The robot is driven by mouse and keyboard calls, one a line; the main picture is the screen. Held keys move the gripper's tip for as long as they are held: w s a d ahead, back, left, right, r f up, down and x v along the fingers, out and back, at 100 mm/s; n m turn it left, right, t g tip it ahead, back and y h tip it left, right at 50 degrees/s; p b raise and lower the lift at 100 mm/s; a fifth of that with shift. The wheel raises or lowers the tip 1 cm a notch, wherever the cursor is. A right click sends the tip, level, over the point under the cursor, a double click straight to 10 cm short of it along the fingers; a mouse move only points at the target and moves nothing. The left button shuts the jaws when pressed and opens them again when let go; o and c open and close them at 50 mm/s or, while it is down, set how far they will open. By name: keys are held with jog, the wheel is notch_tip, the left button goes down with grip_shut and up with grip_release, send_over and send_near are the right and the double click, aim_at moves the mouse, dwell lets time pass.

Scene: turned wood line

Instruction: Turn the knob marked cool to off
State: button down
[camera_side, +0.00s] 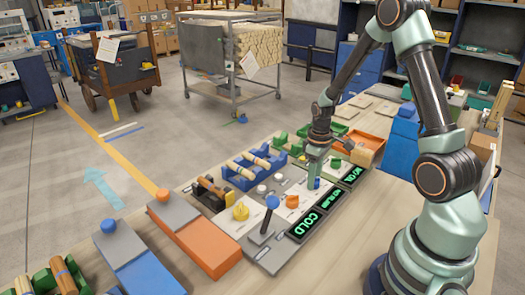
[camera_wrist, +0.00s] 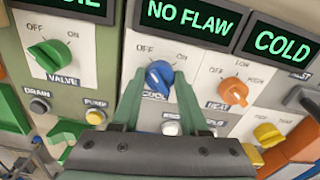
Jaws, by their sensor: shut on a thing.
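The cool knob (camera_wrist: 159,77) is a blue round knob on a white panel, with OFF printed at its upper left and ON at its upper right. Its label below reads COOL, partly covered. My gripper (camera_wrist: 161,84) is shut on this knob, one green finger on each side. I cannot tell for sure which mark the pointer faces. In the side view the blue knob (camera_side: 317,184) shows just under my gripper (camera_side: 316,173).
A green valve knob (camera_wrist: 50,53) is left of it and an orange heat knob (camera_wrist: 234,92) right. Screens read NO FLAW (camera_wrist: 190,19) and COLD (camera_wrist: 284,46). A blue-topped lever (camera_side: 271,203) and a yellow knob (camera_side: 241,211) stand nearby on the bench.

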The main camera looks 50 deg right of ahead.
jog(key=shift+c, duration=2.1)
grip_release()
notch_tip(320, 180, up, 12)
jog(key=shift+a+r, duration=0.1)
jog(key=shift+r, duration=0.05)
jog(key=s+a+r+t, duration=0.2)
jog(key=a+r, duration=0.3)
jog(key=a, duration=0.3)
jog(key=s+a+r+m+t, duration=0.1)
jog(key=s+a+r+t, duration=0.2)
jog(key=a+r, duration=0.3)
jog(key=shift+s+a+t, duration=0.15)
jog(key=shift+a+t, duration=0.15)
jog(key=shift+a, duration=0.9)
